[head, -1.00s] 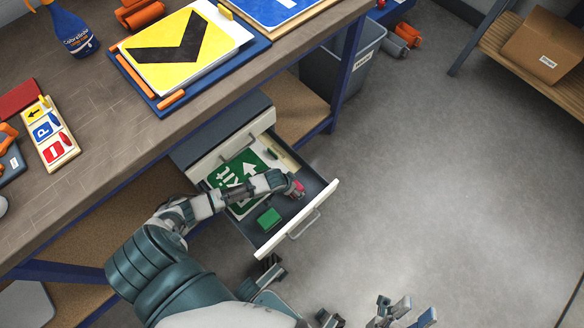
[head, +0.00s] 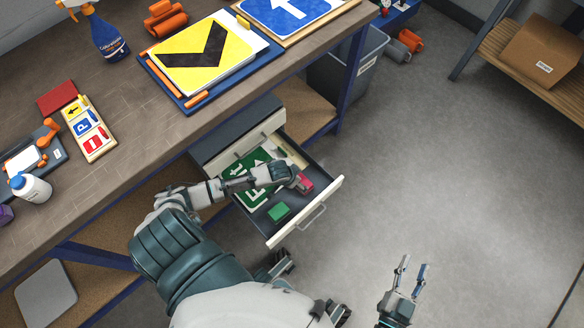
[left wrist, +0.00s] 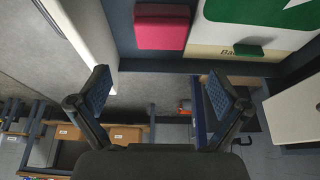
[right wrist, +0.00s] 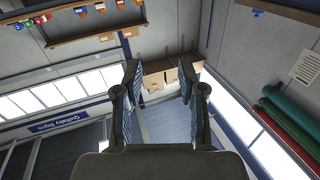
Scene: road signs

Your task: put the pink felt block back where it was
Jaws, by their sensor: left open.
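The pink felt block (head: 306,185) lies in the open drawer (head: 322,205), close to its front right corner. It also shows in the left wrist view (left wrist: 162,27), flat on the dark drawer floor. My left gripper (head: 297,178) is low over the drawer beside the block and partly covers it. In the left wrist view its fingers (left wrist: 158,84) are spread with nothing between them, and the block is apart from them. My right gripper (head: 410,272) is open and empty over the floor; its spread fingers (right wrist: 158,85) also show in the right wrist view.
A green block (head: 279,212) and a green-and-white sign (head: 262,180) lie in the same drawer. The workbench (head: 150,150) above carries a yellow sign (head: 205,52), a small sign board (head: 88,128) and bottles. The floor right of the drawer is clear.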

